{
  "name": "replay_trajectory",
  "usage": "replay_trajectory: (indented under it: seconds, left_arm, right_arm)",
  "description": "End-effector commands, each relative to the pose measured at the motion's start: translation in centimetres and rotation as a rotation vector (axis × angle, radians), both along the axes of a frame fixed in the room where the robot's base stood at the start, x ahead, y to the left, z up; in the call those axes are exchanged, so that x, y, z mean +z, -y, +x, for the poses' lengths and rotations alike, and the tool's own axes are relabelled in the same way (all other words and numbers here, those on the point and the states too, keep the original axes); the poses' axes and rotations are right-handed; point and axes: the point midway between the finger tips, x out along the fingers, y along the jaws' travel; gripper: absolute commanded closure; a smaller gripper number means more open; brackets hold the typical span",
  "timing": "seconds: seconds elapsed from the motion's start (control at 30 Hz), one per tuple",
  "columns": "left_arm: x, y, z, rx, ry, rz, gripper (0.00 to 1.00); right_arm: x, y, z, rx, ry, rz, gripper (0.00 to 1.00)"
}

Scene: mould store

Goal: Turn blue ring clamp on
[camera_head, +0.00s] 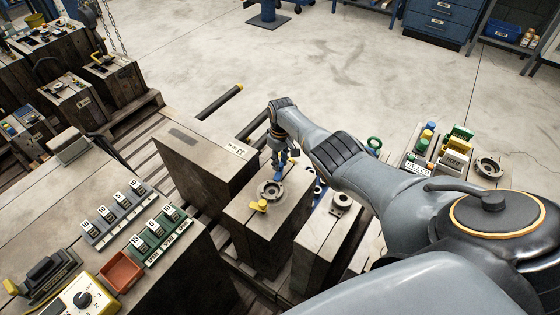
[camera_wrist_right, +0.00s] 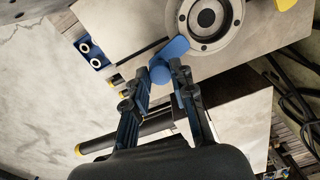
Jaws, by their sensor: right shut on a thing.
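The blue ring clamp (camera_wrist_right: 174,48) shows in the right wrist view as a lever with a rounded end, beside the round metal ring (camera_wrist_right: 207,42). My right gripper (camera_wrist_right: 160,75) has its fingers on either side of the rounded end and is shut on it. In the head view the ring (camera_head: 270,188) sits on top of a grey mould block (camera_head: 248,225). A yellow clamp (camera_head: 259,206) sits on the ring's near side. My left gripper is not in view.
A taller block (camera_head: 207,155) marked 33 stands left of the ring block, and another block (camera_head: 325,230) stands close on its right. Number-tagged racks (camera_head: 155,235) and an orange tray (camera_head: 121,271) lie at the left. Open floor (camera_head: 340,70) lies beyond the pallet.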

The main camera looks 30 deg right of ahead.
Motion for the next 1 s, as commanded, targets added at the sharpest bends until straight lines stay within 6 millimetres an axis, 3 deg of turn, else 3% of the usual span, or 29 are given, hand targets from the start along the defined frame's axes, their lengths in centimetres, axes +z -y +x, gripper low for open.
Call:
replay_trajectory:
  seconds: [0.1, 0.13, 0.23, 0.67, 0.87, 1.0]
  left_arm:
    - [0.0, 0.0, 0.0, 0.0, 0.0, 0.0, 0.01]
    - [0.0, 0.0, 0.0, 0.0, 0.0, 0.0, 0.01]
    - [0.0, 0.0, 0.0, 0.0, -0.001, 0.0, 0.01]
    - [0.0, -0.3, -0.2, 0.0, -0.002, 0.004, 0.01]
    - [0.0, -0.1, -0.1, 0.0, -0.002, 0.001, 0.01]
    - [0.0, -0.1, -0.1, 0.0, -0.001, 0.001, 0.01]
  right_arm:
    - [-0.1, 0.0, -0.1, 0.001, -0.002, 0.0, 1.0]
    - [-0.1, 0.0, -0.1, 0.001, -0.002, 0.0, 0.73]
    - [-0.1, 0.0, -0.1, 0.001, -0.002, 0.0, 0.53]
    - [0.4, 0.0, 0.1, 0.001, 0.002, 0.0, 0.52]
    - [2.3, 0.1, 0.1, 0.003, 0.003, 0.0, 0.52]
    - [4.8, 0.2, 0.1, 0.003, 0.004, -0.001, 0.52]
